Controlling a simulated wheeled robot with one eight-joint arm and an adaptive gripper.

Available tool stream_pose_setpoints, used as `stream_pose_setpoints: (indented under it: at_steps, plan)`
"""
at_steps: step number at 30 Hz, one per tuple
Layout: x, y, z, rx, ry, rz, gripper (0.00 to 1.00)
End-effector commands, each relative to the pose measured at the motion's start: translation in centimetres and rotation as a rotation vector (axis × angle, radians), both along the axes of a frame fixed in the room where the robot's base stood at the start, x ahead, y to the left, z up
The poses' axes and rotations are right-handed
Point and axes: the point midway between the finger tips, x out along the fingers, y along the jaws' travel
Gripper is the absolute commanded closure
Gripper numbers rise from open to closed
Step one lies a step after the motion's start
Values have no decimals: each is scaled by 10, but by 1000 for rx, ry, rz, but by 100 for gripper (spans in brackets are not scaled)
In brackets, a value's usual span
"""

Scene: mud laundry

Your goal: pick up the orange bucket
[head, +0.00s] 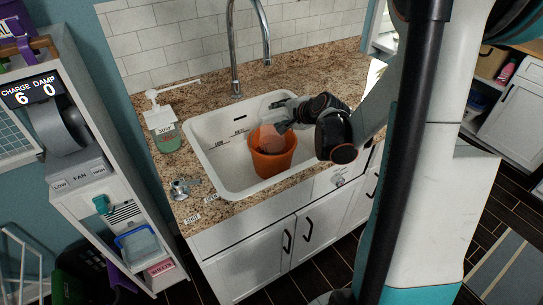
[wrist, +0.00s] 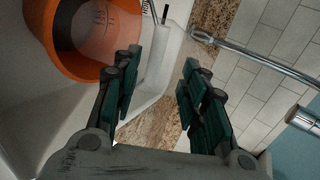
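The orange bucket (head: 270,160) stands upright in the white sink basin in the head view. Something pale and reddish fills the upper part of its opening, and I cannot tell what it is. In the wrist view the bucket (wrist: 38,48) is at the upper left, its open rim facing the camera. My gripper (head: 282,116) is above the basin, over the bucket's far right side. In the wrist view my gripper (wrist: 158,78) has its two green-padded fingers wide apart, with nothing between them. The bucket lies to the left of the fingers, outside the gap.
The white sink (head: 209,160) is set in a granite counter (head: 165,100). A curved metal faucet (head: 233,50) rises behind it. A soap dispenser (head: 163,130) stands on the left of the counter. A shelf unit (head: 85,175) with a fan is at far left.

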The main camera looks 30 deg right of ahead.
Motion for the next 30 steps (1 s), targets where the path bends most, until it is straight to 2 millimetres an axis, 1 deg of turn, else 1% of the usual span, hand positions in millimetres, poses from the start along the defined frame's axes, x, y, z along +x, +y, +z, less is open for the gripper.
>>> stream_pose_setpoints:
  at_steps: [1,3,8,11,16,19,22,27,28,29,30]
  plan:
    - [6,0,-6,-2,0,1,60]
    - [12,0,-9,-1,0,0,60]
    - [17,1,-12,-1,0,0,60]
    - [22,1,-18,-2,0,1,60]
    - [39,0,-36,-2,0,1,60]
    - [51,1,-43,-3,1,2,60]
    - [56,1,-45,-2,0,2,60]
    - [56,1,-44,-2,0,0,60]
    - [56,1,-44,-2,0,0,63]
    - [56,1,-44,-2,0,0,69]
    - [56,1,-44,-2,0,0,78]
